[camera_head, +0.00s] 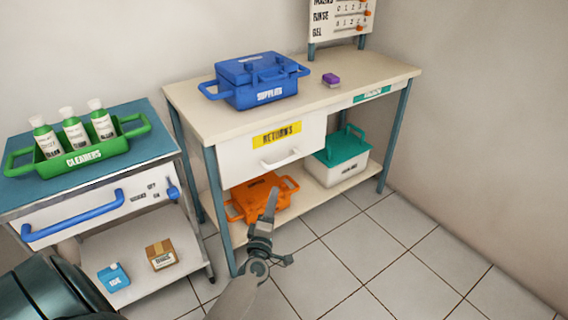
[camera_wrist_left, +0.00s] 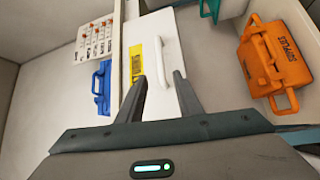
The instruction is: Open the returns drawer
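The returns drawer (camera_head: 240,157) is a white front under the beige worktop, with a yellow RETURNS label (camera_head: 277,135) and a white bar handle (camera_head: 280,160). It looks closed, flush with the table's front. My left gripper (camera_head: 279,229) is in front of and below the drawer, apart from it. In the left wrist view, my left gripper (camera_wrist_left: 166,76) has its fingers spread with nothing between them. The drawer front (camera_wrist_left: 182,24) and its handle (camera_wrist_left: 162,60) lie beyond the fingertips. My right gripper is not in view.
A blue supplies case (camera_head: 262,82) and a purple item (camera_head: 331,80) stand on the worktop (camera_head: 385,68). An orange case (camera_head: 260,197) and a teal-lidded box (camera_head: 342,155) sit on the lower shelf. A cart with a green cleaners caddy (camera_head: 75,168) stands left. The floor at right is clear.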

